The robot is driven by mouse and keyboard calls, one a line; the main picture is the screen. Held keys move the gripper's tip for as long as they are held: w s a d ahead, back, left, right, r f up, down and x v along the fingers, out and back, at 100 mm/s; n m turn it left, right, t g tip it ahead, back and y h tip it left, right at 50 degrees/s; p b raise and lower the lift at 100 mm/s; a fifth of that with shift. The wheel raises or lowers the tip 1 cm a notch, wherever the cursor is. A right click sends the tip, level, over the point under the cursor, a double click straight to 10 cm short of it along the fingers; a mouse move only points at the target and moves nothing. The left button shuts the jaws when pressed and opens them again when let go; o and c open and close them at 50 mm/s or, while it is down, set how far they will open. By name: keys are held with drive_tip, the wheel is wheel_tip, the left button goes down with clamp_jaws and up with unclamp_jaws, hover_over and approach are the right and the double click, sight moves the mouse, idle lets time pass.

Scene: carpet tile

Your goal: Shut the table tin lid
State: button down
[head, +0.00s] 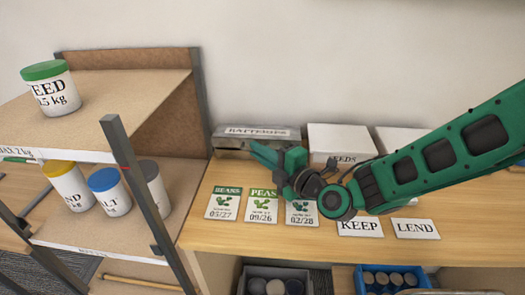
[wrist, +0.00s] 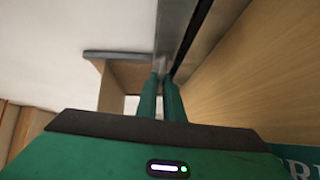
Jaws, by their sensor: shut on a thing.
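The grey metal tin (head: 228,152) stands at the back left of the table, against the wall. A label reading BATTERIES (head: 257,132) shows along its upper part. My green gripper (head: 258,150) is at the tin's front, its fingers pointing left and covering part of it. In the wrist view the two fingers (wrist: 160,85) are close together at a grey metal edge, the tin lid (wrist: 172,32). A dark gap runs beside this edge. My fingers are shut on the lid. My gripper and arm hide the tin's right front, so how far the lid stands open is unclear.
White boxes (head: 340,139) stand right of the tin. Seed packets (head: 222,204) and KEEP (head: 360,227) and LEND cards lie in front. A shelf unit (head: 120,150) with labelled tubs rises close on the left. Crates (head: 275,270) sit below the table.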

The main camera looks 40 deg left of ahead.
drive_tip(key=shift+w+d+r, duration=0.1)
drive_tip(key=shift+w, duration=0.3)
drive_tip(key=c, duration=1.9)
unclamp_jaws()
drive_tip(key=shift+c, duration=0.2)
drive_tip(key=shift+o, duration=0.2)
drive_tip(key=shift+s, duration=0.15)
drive_tip(key=shift+s, duration=0.1)
drive_tip(key=v, duration=1)
drive_tip(key=shift+d, duration=0.35)
